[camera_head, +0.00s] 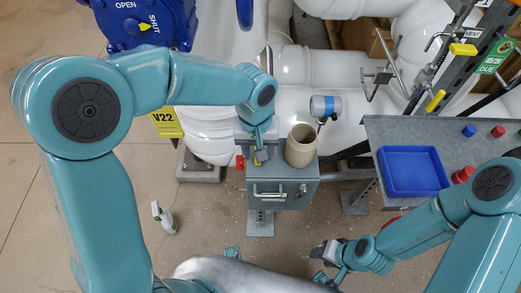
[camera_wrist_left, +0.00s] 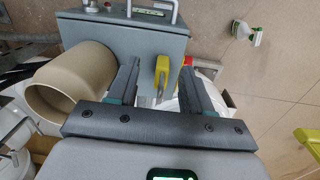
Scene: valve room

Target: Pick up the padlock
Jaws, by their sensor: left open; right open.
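A small yellow piece, which looks like the padlock (camera_wrist_left: 161,74), is at the grey metal box (camera_wrist_left: 130,38) in the left wrist view. It stands between the two fingers of my left gripper (camera_wrist_left: 158,78), with a gap on each side. In the head view my left gripper (camera_head: 262,152) points down at the box top, beside the beige cylinder (camera_head: 301,146), and largely hides the padlock. The left gripper is open and not closed on anything. My right gripper (camera_head: 326,262) is open, low in the head view, away from the box.
The beige cylinder stands close beside the left gripper. A red part (camera_head: 240,162) is at the box's left side. A blue tray (camera_head: 412,171) lies on the grey bench at right. White pipes fill the back. A spray bottle (camera_head: 164,217) stands on the floor.

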